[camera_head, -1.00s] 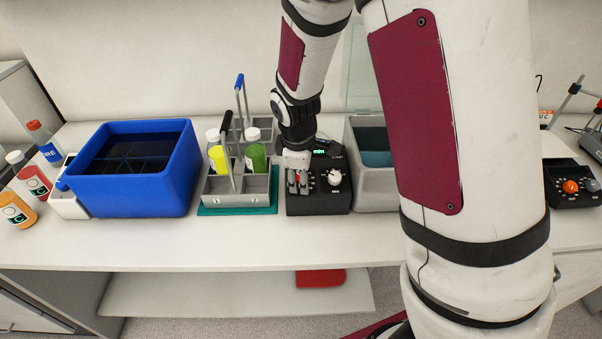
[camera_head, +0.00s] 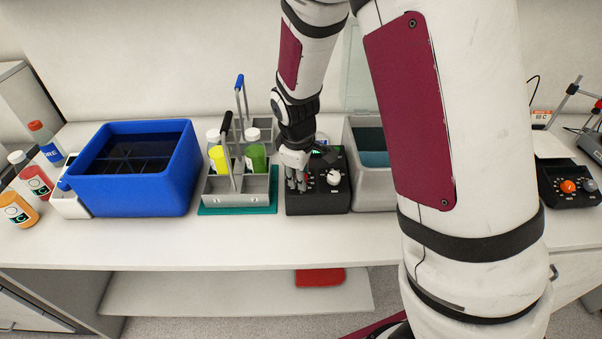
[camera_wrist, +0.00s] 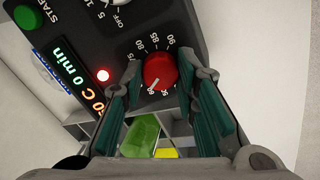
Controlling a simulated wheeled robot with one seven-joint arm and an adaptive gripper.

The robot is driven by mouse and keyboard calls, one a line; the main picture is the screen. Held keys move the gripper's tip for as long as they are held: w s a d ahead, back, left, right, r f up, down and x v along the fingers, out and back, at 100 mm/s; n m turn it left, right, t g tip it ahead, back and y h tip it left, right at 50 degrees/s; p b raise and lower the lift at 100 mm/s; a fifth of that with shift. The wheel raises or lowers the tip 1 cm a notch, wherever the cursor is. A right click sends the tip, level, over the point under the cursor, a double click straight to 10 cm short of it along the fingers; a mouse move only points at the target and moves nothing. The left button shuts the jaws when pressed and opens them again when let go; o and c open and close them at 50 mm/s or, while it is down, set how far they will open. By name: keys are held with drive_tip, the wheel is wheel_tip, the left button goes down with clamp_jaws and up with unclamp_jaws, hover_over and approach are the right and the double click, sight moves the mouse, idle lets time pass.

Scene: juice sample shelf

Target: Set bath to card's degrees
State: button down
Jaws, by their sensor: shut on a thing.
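My gripper (camera_head: 297,185) points down at the box's left side. In the wrist view, my gripper (camera_wrist: 165,78) is shut on the red temperature knob (camera_wrist: 160,70), one finger on each side. The knob's white mark points down-left, toward the low end of the scale.
A grey bottle carrier (camera_head: 236,199) with yellow and green bottles stands close left of the box. A blue tub (camera_head: 140,192) stands farther left. Another black control unit (camera_head: 570,198) with an orange knob is at the far right. The table front is clear.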

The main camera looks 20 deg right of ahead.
drive_tip(key=m, duration=0.4)
drive_tip(key=shift+m+p, duration=0.3)
drive_tip(key=shift+p, duration=0.1)
drive_tip(key=shift+m+p, duration=0.4)
drive_tip(key=shift+m, duration=1.8)
drive_tip(key=shift+y, duration=0.3)
drive_tip(key=c, duration=1.2)
unclamp_jaws()
drive_tip(key=shift+c, duration=0.2)
drive_tip(key=shift+r, duration=0.1)
drive_tip(key=v, duration=1.1)
drive_tip(key=shift+r, duration=0.4)
